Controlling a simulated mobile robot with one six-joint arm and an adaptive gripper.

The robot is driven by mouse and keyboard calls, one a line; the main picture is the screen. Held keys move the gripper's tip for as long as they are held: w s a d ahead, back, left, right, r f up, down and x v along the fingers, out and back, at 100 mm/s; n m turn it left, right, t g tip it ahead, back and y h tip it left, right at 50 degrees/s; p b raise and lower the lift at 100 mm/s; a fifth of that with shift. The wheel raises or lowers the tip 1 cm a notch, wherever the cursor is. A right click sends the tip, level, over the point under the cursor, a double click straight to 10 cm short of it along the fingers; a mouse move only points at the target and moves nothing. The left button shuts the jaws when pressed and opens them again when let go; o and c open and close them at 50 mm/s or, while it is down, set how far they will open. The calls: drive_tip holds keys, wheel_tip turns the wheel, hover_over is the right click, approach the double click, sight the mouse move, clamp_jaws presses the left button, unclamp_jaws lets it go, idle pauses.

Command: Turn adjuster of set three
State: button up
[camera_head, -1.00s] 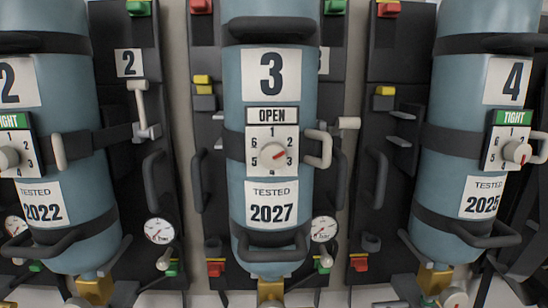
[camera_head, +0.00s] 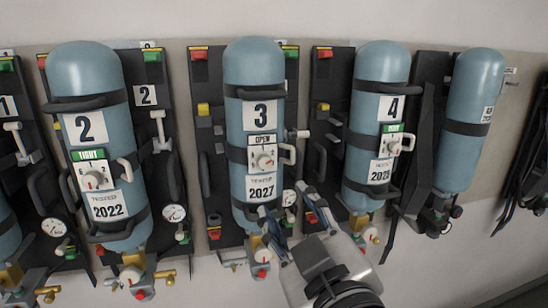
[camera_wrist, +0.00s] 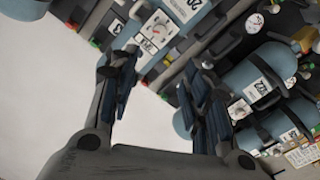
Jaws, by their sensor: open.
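Set three (camera_head: 255,130) is a blue cylinder on a black backplate, in the middle of the head view. Its adjuster (camera_head: 263,159) is a round knob with a red pointer on a white numbered dial, under a white OPEN label. My gripper (camera_head: 287,214) is open, its two fingers apart in front of the lower part of set three, below and right of the adjuster. I see nothing between the fingers. In the wrist view my gripper (camera_wrist: 165,85) is also open, with tilted cylinders beyond it. The adjuster of set three cannot be made out for sure there.
Set two (camera_head: 100,140) stands left and set four (camera_head: 375,130) right, both with green TIGHT labels. A grey handle (camera_head: 287,154) sticks out right of the dial. A gauge (camera_head: 289,198) is beside the gripper. Pale wall (camera_head: 440,270) lies free at lower right.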

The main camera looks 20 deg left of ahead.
sight(265, 163)
drive_tip(key=p+x, duration=0.1)
drive_tip(key=x, duration=1.7)
drive_tip(key=shift+w, duration=0.1)
clamp_jaws()
